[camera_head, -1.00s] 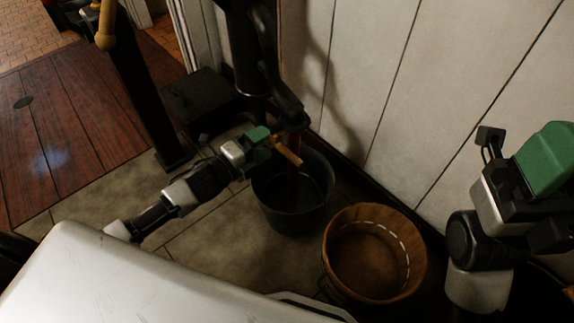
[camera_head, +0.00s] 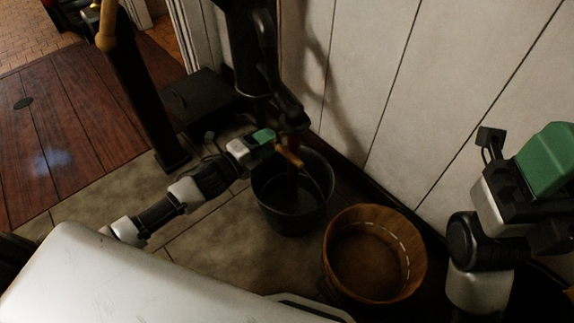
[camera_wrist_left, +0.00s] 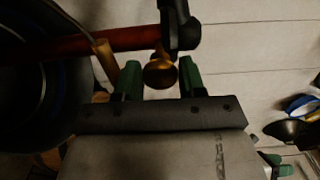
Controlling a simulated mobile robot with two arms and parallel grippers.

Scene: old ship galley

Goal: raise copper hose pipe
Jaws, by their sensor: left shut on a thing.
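The copper hose pipe (camera_head: 293,180) shows as a dark red pipe running down into a dark bucket (camera_head: 285,220). In the left wrist view the red pipe (camera_wrist_left: 130,39) lies across the top, with a round brass end (camera_wrist_left: 160,72) between my fingers. My left gripper (camera_head: 274,139) is beside the pipe above the bucket rim, and it also shows in the left wrist view (camera_wrist_left: 160,80). It is shut on that brass end; the exact contact is dark. My right arm's hand (camera_head: 535,175) is at the right edge; its fingertips are not clear.
The bucket's wooden handle grip (camera_head: 289,155) is close to my left gripper. A wooden tub (camera_head: 335,275) stands right of the bucket. A black pump (camera_head: 268,60) rises behind, against the white plank wall (camera_head: 420,90). Grey floor (camera_head: 205,245) is clear left of the bucket.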

